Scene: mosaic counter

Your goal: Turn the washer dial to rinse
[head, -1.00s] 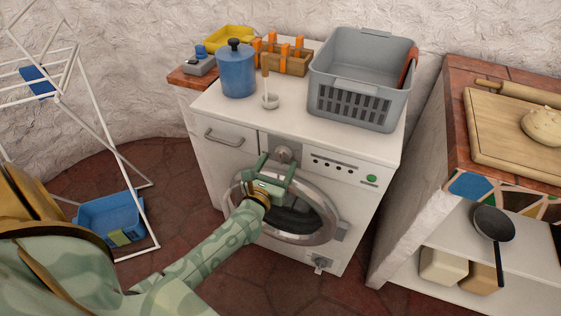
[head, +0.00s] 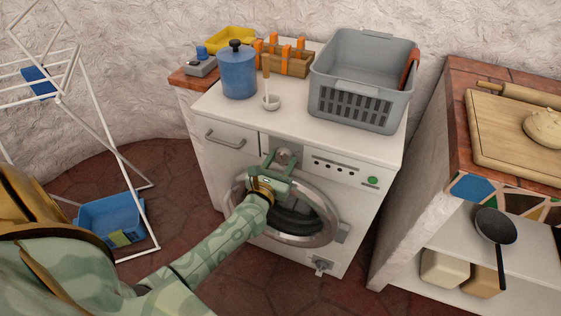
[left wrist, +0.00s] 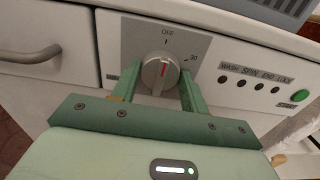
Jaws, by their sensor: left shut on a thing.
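The washer dial (head: 283,154) is a round grey knob on the front panel of the white washer (head: 330,161). In the left wrist view the dial (left wrist: 160,70) has a red mark that points roughly up, near the word OFF; a 30 mark is at its upper right. My left gripper (head: 281,161) is at the dial, and its green fingers in the left wrist view (left wrist: 159,82) are shut on the dial, one on each side. They hide the lower left and right of the panel around it, so other dial labels cannot be read. My right gripper is not in view.
The round washer door (head: 327,232) is below the dial. A start button (left wrist: 300,96) and small indicator lights sit to the right. A grey basket (head: 345,103), blue canister (head: 238,75) and ladle (head: 270,101) stand on top. A drawer handle (head: 224,140) is left.

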